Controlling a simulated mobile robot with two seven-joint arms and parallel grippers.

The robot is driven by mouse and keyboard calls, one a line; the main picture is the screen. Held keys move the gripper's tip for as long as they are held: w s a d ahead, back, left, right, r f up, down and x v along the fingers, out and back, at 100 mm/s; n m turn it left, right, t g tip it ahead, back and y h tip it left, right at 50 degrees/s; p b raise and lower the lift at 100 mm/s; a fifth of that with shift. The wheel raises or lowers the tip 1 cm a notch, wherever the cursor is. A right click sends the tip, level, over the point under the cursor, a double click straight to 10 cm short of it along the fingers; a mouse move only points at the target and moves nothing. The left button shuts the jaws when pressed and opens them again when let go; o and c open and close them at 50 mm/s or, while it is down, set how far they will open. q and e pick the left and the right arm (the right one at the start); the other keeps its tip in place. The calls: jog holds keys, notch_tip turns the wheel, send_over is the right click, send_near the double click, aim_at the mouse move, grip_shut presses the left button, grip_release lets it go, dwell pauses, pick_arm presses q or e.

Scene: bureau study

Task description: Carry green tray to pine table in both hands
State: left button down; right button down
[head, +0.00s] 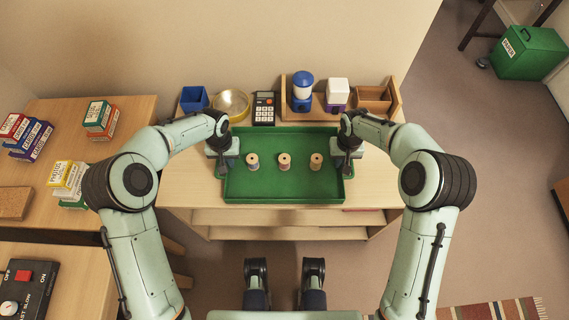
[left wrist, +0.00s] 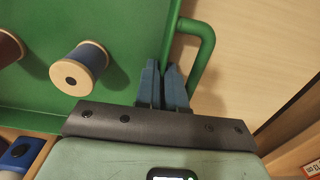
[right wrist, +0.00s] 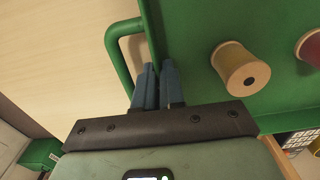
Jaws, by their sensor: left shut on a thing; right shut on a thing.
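The green tray (head: 285,192) is in front of me in the head view, over a light wood top (head: 190,190) with shelves below. I cannot tell whether it rests on the top or is just above it. It carries three upright thread spools: blue (head: 252,161), dark red (head: 284,161) and yellowish (head: 316,160). My left gripper (head: 226,160) is shut on the tray's left side, by its handle (left wrist: 207,50). My right gripper (head: 346,160) is shut on its right side, by the other handle (right wrist: 118,55). Which wooden surface is the pine table is unclear.
Behind the tray stand a blue bin (head: 194,99), a brass bowl (head: 231,104), a calculator (head: 264,108) and a wooden organiser (head: 392,92). Wooden desks with boxes (head: 66,178) and a switch box (head: 27,286) are at left. Floor (head: 480,180) is open at right.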

pick_arm(q)
jog(key=shift+r, duration=0.2)
pick_arm(e)
jog(key=shift+r, duration=0.2)
